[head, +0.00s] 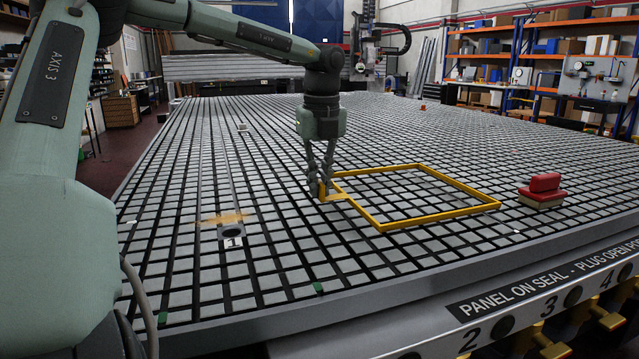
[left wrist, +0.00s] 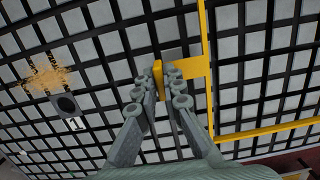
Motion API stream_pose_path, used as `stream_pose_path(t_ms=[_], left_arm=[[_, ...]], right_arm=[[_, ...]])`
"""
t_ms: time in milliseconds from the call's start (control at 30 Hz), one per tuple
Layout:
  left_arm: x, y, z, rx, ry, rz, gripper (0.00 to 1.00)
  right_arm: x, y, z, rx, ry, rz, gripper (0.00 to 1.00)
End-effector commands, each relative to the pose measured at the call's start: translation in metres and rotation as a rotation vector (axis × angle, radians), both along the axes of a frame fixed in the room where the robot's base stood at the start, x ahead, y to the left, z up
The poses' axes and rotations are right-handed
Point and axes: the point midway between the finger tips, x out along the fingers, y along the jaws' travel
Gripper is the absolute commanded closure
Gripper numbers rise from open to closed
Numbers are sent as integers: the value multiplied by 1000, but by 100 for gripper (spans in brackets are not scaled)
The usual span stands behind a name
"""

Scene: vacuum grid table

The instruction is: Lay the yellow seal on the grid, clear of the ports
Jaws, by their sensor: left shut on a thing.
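The yellow seal (head: 440,217) is a thin rectangular frame with a small tab at its left corner. It is at or just over the gridded table (head: 260,270), right of the port marked 1 (head: 231,232) and apart from it. I cannot tell whether all of it touches the grid. My left gripper (head: 323,186) points down and is shut on the tab. In the left wrist view the fingertips (left wrist: 160,86) pinch the tab, with the seal's bars (left wrist: 206,110) to the right and port 1 (left wrist: 67,104) to the left. My right gripper is out of view.
A red-handled block (head: 541,192) stands on the grid right of the seal. Another port (head: 242,127) lies farther back, with a small red item (head: 422,107) far off. Small green pieces (head: 318,288) are near the front edge. The grid inside the seal looks bare.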

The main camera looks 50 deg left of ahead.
Motion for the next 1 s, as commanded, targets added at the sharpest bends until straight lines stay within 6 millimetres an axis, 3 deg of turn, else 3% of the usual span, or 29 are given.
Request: stream_pose_path(t_ms=[667, 700, 833, 1000], left_arm=[[0, 0, -14, 0, 0, 0, 100], [0, 0, -13, 0, 0, 0, 87], [0, 0, -13, 0, 0, 0, 71], [0, 0, -13, 0, 0, 0, 68]], right_arm=[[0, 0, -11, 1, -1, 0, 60], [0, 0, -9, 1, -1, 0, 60], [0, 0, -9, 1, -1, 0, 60], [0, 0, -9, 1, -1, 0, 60]])
